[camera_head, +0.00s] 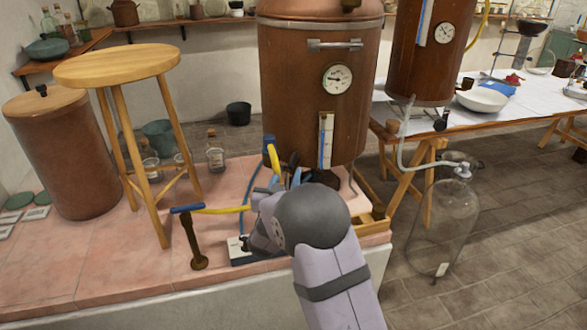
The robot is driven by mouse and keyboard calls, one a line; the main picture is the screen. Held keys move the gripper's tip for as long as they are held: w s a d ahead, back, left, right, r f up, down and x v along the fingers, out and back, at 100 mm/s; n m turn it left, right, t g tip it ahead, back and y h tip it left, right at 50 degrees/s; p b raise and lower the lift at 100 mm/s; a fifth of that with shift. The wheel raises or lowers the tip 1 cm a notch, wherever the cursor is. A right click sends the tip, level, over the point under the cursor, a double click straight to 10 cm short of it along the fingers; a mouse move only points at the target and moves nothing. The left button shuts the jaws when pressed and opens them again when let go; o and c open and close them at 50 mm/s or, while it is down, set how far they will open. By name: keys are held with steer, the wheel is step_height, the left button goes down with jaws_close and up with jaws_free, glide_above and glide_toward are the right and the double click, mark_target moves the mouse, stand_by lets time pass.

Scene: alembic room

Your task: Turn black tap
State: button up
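My arm reaches in from the bottom, and its grey, rounded wrist covers the area low in front of the large copper still (290,70). My gripper (290,168) is mostly hidden beyond the wrist, close to the still's lower front. Dark parts show there, but I cannot tell fingers from a tap, whether they touch, or whether the gripper is open. A small black fitting that looks like a tap (440,122) shows low on the smaller copper vessel (425,55) at the right, apart from my arm.
A yellow hose with blue ends (230,210) and a brass standpipe (195,245) are left of my wrist. A wooden stool (120,66) stands further left. A large glass bottle (445,225) stands right of my arm. Pink tiles (110,260) are clear at the front left.

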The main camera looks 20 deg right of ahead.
mark_target(294, 157)
steer(key=shift+d+r, duration=0.1)
steer(key=shift+r, duration=0.2)
steer(key=shift+w, duration=0.2)
steer(key=shift+p+x, duration=0.4)
steer(key=shift+x, duration=3.15)
steer(key=shift+s+d+r, duration=0.1)
steer(key=shift+r, duration=0.05)
jaws_close()
